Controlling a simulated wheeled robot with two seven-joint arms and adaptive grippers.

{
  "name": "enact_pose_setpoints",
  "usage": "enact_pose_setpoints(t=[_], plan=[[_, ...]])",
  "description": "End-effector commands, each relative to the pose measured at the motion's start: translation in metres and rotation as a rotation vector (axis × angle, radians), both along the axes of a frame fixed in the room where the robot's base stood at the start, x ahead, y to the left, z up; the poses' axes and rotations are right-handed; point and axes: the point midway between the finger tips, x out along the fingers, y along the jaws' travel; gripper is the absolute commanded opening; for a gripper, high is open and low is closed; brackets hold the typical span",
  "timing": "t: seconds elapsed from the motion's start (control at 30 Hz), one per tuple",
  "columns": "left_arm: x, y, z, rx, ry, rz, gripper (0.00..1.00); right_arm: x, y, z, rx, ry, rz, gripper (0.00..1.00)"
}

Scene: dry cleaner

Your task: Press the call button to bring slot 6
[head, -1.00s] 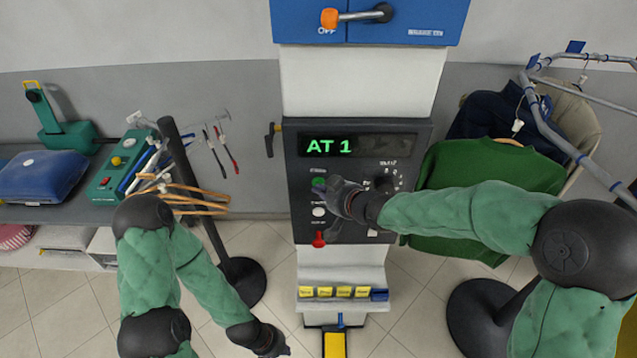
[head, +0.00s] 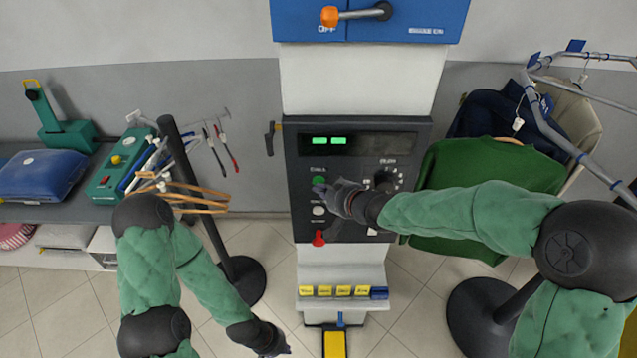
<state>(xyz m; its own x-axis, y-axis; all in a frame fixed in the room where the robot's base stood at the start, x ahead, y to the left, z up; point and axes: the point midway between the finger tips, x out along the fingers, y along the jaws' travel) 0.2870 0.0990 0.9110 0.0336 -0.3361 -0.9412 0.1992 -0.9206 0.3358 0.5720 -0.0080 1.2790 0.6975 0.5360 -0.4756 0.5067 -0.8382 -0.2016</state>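The dark control panel (head: 300,225) is on the white column. Its display (head: 345,144) shows two short green bars on the left and no readable number. A round dial (head: 398,180) is partly hidden by my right gripper. My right gripper (head: 321,188) reaches in from the right, its fingers together, with the tips at the green button's lower edge; contact cannot be told. My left gripper (head: 283,349) hangs low, empty, far from the panel.
A blue box with an orange-handled switch (head: 355,16) is above the panel. A rail with a green sweater (head: 490,165) stands right. A black post (head: 195,190) and a bench with a green device (head: 115,175) stand left. Yellow tags (head: 325,291) line a ledge below.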

Motion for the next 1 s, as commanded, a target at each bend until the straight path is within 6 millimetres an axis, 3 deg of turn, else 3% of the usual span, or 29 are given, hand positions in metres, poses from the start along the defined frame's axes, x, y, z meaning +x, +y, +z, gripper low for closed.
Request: enact_pose_setpoints(t=[0.53,1.0], plan=[[0.0,0.0,-0.006,0.0,0.0,0.0,0.0,-0.011,0.0,-0.001,-0.001,0.0,0.002,0.0],[0.0,0.0,-0.026,0.0,0.0,0.0,0.0,-0.05,0.001,-0.002,0.0,0.0,0.002,0.0]])
